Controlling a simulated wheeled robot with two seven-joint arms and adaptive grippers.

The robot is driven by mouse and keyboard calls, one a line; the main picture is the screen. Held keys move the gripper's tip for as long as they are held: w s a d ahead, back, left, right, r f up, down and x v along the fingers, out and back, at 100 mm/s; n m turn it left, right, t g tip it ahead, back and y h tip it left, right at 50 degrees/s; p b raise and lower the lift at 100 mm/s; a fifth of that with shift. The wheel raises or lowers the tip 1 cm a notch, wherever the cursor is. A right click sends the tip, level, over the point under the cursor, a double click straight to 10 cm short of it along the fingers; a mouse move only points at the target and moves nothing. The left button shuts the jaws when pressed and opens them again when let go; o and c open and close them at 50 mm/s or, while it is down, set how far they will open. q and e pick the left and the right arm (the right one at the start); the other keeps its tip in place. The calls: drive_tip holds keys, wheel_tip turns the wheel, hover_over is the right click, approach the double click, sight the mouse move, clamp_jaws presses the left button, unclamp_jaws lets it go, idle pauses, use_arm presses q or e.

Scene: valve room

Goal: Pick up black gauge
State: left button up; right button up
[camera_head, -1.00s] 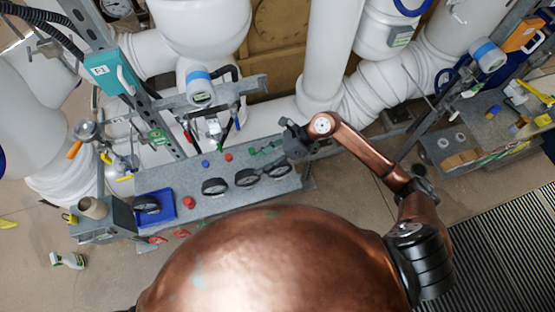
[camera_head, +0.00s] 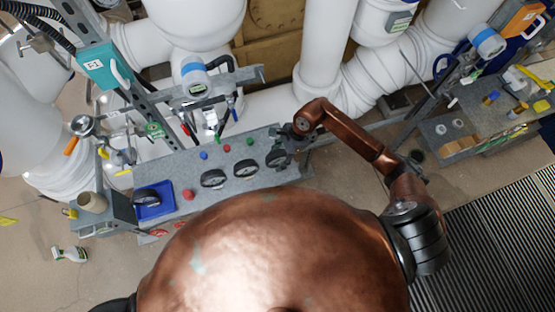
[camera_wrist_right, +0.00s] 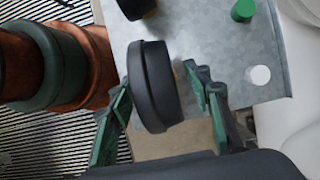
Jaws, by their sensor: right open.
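Three black gauges stand in a row on the grey metal bench (camera_head: 230,195): a left one (camera_head: 214,179), a middle one (camera_head: 246,169) and a right one (camera_head: 276,160). Another black gauge (camera_head: 147,197) lies in a blue tray at the bench's left end. My right gripper (camera_head: 288,140) is at the right gauge, partly blending with it in the head view. In the right wrist view a black gauge (camera_wrist_right: 152,88) stands between the spread green fingers of my open right gripper (camera_wrist_right: 158,80). Whether the fingers touch it is unclear. My left gripper is not in view.
Small red, blue and green caps lie on the bench, including a red knob (camera_head: 187,194) and a green one (camera_wrist_right: 243,11). A white one (camera_wrist_right: 258,75) is near the gripper. White pipes (camera_head: 200,30) rise behind the bench. A second bench (camera_head: 470,130) stands at the right.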

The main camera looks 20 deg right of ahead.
sight(280, 152)
drive_tip(key=shift+c, duration=0.2)
drive_tip(key=shift+a, duration=0.1)
drive_tip(key=c, duration=1.1)
drive_tip(key=shift+o, duration=0.2)
drive_tip(key=shift+w+r, duration=0.1)
drive_tip(key=shift+r, duration=0.45)
wheel_tip(280, 152, up, 2)
drive_tip(key=shift+r, duration=0.1)
drive_tip(key=s+a+r, duration=0.7)
drive_tip(key=s+r, duration=0.2)
drive_tip(key=s, duration=0.3)
drive_tip(key=shift+a+r+b, duration=0.3)
drive_tip(key=shift+r+b, duration=0.05)
